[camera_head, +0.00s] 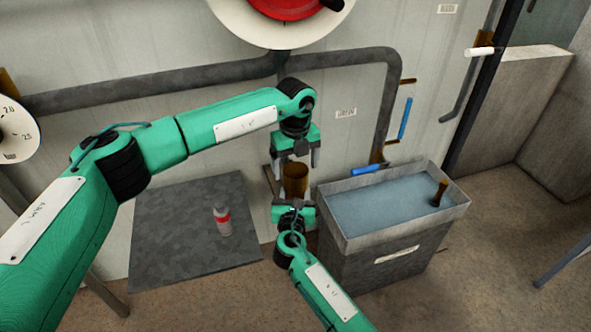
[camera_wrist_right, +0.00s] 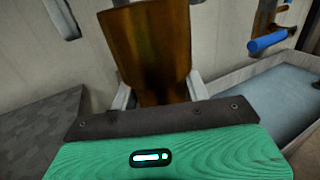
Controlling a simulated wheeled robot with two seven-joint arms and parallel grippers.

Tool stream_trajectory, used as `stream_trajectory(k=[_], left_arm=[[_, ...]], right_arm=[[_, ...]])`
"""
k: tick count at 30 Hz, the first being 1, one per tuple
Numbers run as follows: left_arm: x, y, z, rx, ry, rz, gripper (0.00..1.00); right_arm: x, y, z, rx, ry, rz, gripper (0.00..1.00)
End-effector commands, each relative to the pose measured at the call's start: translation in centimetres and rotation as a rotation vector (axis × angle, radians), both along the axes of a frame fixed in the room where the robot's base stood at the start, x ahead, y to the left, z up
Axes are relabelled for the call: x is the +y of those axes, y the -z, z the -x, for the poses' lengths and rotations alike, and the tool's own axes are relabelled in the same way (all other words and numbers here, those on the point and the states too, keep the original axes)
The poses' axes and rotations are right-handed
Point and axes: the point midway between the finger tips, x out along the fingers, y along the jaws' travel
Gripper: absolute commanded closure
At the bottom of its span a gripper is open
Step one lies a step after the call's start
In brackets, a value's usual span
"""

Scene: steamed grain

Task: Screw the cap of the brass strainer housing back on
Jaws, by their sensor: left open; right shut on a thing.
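An upright brass cylinder, which looks like the strainer housing (camera_head: 295,178), stands in the middle of the head view, left of the water tub. It fills the upper middle of the right wrist view (camera_wrist_right: 150,50). A separate cap cannot be told apart. My right gripper (camera_head: 293,205) is shut on the lower part of the brass housing, with a finger on each side in the right wrist view (camera_wrist_right: 160,92). My left gripper (camera_head: 300,165) points down just above the housing, its fingers open and apart. One left finger shows at the upper left of the right wrist view (camera_wrist_right: 64,18).
A bottle with a red band (camera_head: 222,220) stands on the otherwise clear grey table (camera_head: 165,235). A pipe (camera_head: 160,90) runs along the wall behind.

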Motion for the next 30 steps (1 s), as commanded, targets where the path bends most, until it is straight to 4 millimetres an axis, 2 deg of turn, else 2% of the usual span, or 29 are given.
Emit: stream_trajectory(k=[6, 18, 30], left_arm=[[-0.1, -0.2, 0.0, 0.001, -0.016, 0.001, 0.18], [-0.1, -3.4, 0.0, 0.002, -0.278, 0.001, 0.18], [0.0, -2.9, 0.0, 0.001, -0.283, 0.000, 0.18]], right_arm=[[0.0, 0.2, 0.1, 0.003, -0.001, 0.001, 1.00], [0.0, 0.2, 0.1, 0.003, -0.001, 0.001, 1.00], [0.0, 0.2, 0.1, 0.003, -0.001, 0.001, 1.00]])
